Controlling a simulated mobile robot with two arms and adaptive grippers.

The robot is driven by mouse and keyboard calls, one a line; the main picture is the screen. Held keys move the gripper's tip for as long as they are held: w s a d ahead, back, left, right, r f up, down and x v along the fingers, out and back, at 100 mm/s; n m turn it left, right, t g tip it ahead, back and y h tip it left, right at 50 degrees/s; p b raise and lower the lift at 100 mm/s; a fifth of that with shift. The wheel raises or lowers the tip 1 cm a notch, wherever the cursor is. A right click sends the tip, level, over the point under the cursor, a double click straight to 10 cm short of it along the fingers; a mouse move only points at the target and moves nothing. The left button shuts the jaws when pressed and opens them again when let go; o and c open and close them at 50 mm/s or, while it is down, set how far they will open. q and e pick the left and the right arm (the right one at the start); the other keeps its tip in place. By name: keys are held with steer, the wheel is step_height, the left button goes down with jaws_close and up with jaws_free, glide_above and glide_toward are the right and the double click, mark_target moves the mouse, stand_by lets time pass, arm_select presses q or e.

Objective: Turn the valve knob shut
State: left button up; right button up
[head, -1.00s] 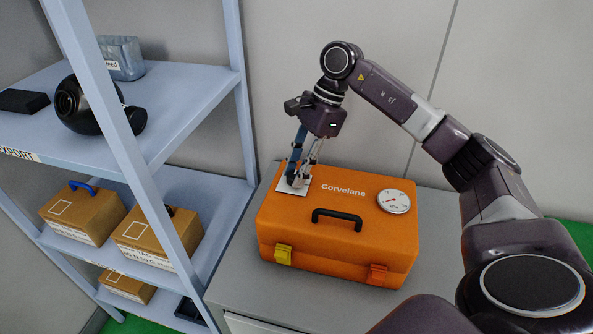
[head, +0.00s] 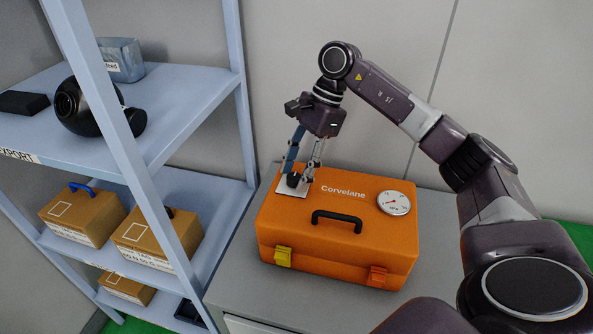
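The valve knob (head: 293,180) is small and black. It sits on a white square plate (head: 292,193) at the back left of the orange case's lid. My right gripper (head: 298,175) points down over the knob. Its fingers are spread, one on each side of the knob's top, and the knob shows between and just below them. Whether a fingertip touches the knob is too small to tell. My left gripper is not in view.
The orange case (head: 290,229) stands closed on a grey cabinet (head: 245,287). Its lid carries a black handle (head: 337,219) and a round gauge (head: 394,202). A blue-grey shelf rack (head: 200,100) with boxes stands close on the left. The wall is behind.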

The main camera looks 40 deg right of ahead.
steer(key=shift+r, duration=0.1)
steer(key=v, duration=1.1)
steer(key=shift+d+r, duration=0.25)
steer(key=shift+r, duration=0.1)
